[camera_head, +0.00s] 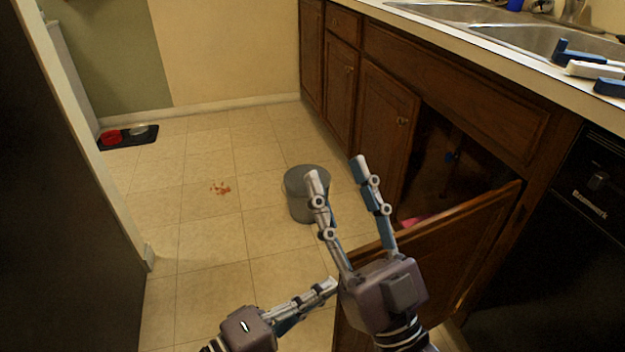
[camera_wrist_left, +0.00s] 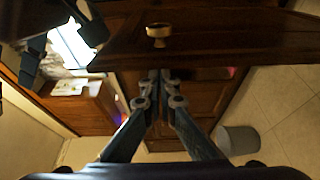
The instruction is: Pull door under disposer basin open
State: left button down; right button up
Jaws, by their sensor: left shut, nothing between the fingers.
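The brown wooden cabinet door (camera_head: 450,245) under the sink stands swung well out, with a dark opening behind it. A neighbouring door (camera_head: 388,115) with a small round knob (camera_head: 402,121) is on the left of that opening. My left gripper (camera_head: 334,283) is shut and empty, low beside the open door's free end. In the left wrist view, its fingertips (camera_wrist_left: 160,76) are together near a dark wooden panel (camera_wrist_left: 220,40) with a brass knob (camera_wrist_left: 158,31); no grip on the knob shows. My right gripper (camera_head: 335,167) is open and empty above the door's top edge.
A double metal sink (camera_head: 550,40) sits in the counter above. A grey bin (camera_head: 300,195) stands on the tiled floor by the cabinets. A black dishwasher (camera_head: 580,220) is at the right. The floor left of the bin is mostly clear, apart from a reddish spill (camera_head: 220,188).

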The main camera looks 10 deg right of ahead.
pick_arm(q)
jog(key=shift+s+a, duration=0.1)
dwell(0.7)
jog(key=v, duration=1.1)
jog(key=shift+s+a, duration=0.2)
jog(key=shift+a, duration=0.15)
